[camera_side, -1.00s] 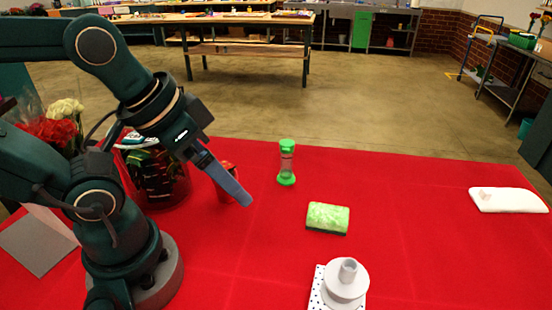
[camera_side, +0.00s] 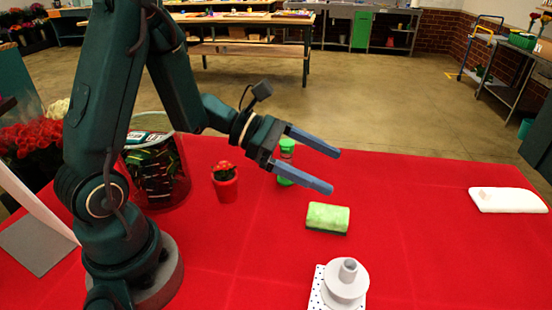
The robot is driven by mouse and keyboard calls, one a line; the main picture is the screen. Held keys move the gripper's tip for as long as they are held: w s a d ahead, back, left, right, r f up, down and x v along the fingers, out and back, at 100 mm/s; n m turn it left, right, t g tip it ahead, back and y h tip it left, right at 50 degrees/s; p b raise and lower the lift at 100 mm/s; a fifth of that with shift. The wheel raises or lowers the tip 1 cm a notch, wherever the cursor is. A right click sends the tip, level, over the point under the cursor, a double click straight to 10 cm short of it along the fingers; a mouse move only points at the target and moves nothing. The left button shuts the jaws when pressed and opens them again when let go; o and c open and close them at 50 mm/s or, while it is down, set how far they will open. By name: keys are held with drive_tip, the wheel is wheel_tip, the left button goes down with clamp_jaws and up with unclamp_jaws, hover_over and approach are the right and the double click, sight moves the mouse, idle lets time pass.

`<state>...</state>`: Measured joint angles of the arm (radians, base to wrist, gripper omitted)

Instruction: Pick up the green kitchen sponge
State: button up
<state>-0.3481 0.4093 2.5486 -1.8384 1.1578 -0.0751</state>
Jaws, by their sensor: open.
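The green kitchen sponge (camera_side: 327,218) lies flat on the red tabletop, right of the middle. It is light green on top with a dark underside. My gripper (camera_side: 334,171) is open and empty. Its two blue-grey fingers point right and slightly down, above and behind the sponge in the picture. The fingers are apart from the sponge and do not touch it.
A red pot with red flowers (camera_side: 225,182) stands to the left. A white pad (camera_side: 507,200) lies far right. The right tabletop is mostly clear.

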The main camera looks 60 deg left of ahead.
sight(330, 213)
drive_tip(key=f, duration=0.1)
drive_tip(key=a+f+n, duration=0.1)
drive_tip(key=f, duration=0.1)
drive_tip(key=shift+s+a+f+n+y, duration=0.1)
drive_tip(key=shift+a+f+n+y, duration=0.15)
drive_tip(key=shift+a+n+y, duration=0.05)
drive_tip(key=shift+f, duration=2)
drive_tip(key=f, duration=0.3)
drive_tip(key=shift+d, duration=0.2)
drive_tip(key=shift+x, duration=1)
drive_tip(key=shift+w+d, duration=0.15)
drive_tip(key=shift+w, duration=0.2)
drive_tip(key=shift+r, duration=0.1)
drive_tip(key=c, duration=1.4)
